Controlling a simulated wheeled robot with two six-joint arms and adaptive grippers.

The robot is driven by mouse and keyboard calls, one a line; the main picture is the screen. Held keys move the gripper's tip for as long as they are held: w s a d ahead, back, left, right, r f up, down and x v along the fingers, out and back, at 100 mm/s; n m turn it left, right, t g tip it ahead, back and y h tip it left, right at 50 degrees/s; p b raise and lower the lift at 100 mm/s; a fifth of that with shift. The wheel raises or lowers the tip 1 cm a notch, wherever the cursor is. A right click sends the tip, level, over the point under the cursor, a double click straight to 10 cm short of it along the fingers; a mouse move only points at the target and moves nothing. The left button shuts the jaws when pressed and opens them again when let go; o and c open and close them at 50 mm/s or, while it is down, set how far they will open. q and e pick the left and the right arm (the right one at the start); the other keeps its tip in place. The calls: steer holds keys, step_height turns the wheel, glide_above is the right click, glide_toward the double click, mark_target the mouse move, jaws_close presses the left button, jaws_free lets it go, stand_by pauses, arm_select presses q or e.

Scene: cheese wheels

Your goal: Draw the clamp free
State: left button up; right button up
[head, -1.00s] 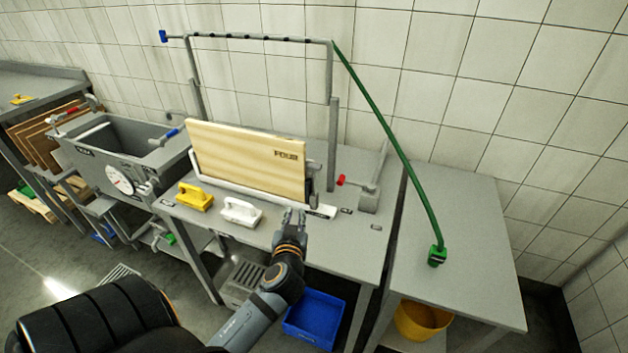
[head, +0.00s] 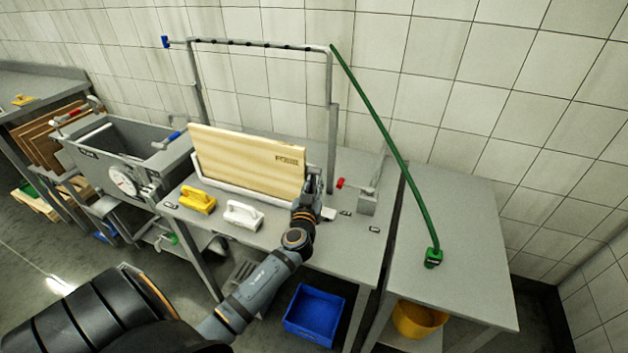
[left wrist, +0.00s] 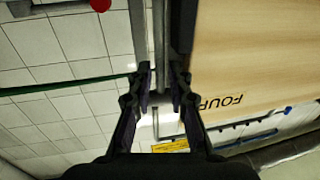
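A pale wooden board (head: 248,165) marked "FOUR" stands upright in a white holder (head: 225,193) on the grey table. A dark part that looks like the clamp (head: 313,178) sits at the board's right edge, partly hidden by my left gripper (head: 306,190). In the left wrist view, my left gripper (left wrist: 161,72) has its fingertips apart, with a grey post visible between them in the background. A dark vertical piece (left wrist: 183,25) lies beside the board (left wrist: 240,55), just past the right fingertip. I cannot tell whether they touch. My right gripper is not in view.
A yellow-handled block (head: 197,200) and a white-handled block (head: 243,214) stand in front of the board. A grey pipe frame (head: 331,130) rises behind, with a green hose (head: 388,145) running to the right table (head: 465,260). A red-handled valve (head: 341,183) is close right.

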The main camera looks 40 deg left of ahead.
arm_select(q)
steer(key=shift+w+a, duration=0.1)
steer(key=shift+w, duration=0.15)
steer(key=shift+c, duration=0.3)
jaws_close()
